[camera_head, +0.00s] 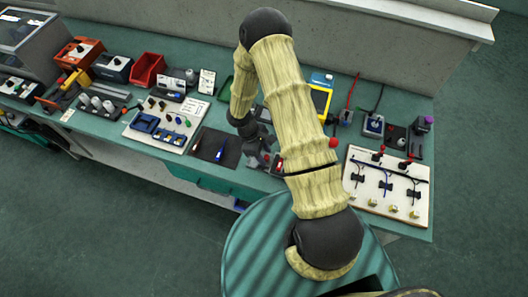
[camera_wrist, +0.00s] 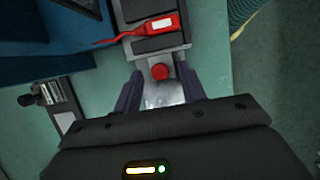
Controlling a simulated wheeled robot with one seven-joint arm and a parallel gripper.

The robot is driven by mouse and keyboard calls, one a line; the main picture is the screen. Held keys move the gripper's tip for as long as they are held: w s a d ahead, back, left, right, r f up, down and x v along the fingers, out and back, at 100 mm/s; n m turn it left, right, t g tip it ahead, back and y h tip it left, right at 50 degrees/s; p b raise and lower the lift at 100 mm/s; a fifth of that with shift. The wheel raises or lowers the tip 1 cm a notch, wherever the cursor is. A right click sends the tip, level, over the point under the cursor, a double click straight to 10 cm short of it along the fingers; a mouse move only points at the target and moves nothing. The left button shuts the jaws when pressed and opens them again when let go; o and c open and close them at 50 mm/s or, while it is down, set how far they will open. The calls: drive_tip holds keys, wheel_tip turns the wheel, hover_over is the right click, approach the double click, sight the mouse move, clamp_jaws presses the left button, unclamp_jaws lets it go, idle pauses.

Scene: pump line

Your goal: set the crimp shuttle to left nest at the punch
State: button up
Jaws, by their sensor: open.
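My gripper (camera_wrist: 158,86) is open and points down over the bench. In the wrist view a round red knob (camera_wrist: 160,72) sits between its two fingers, close to the tips; I cannot tell whether they touch it. The knob is at the near end of a dark grey block (camera_wrist: 158,43), probably the punch with its crimp shuttle. A red tag or lever with a white label (camera_wrist: 163,25) lies across the block. In the head view my gripper (camera_head: 260,158) is low at the bench's front edge, beside a small red part (camera_head: 278,166). My arm hides much of this station, and I cannot make out the nests.
A dark mat with a blue-handled tool (camera_head: 219,153) lies left of my gripper. A white board with several cables (camera_head: 388,187) is to the right. A yellow meter (camera_head: 321,98) stands behind my arm.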

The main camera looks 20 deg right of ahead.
sight(279, 161)
clamp_jaws()
drive_tip(key=s+d+b, duration=0.1)
drive_tip(key=d, duration=0.1)
drive_tip(key=s+d+b, duration=0.2)
drive_tip(key=shift+s+d+f, duration=0.15)
drive_tip(key=shift+d+f, duration=0.05)
drive_tip(key=shift+d, duration=0.1)
drive_tip(key=shift+s+d+r, duration=0.15)
drive_tip(key=shift+s+d, duration=0.15)
unclamp_jaws()
drive_tip(key=shift+d, duration=0.15)
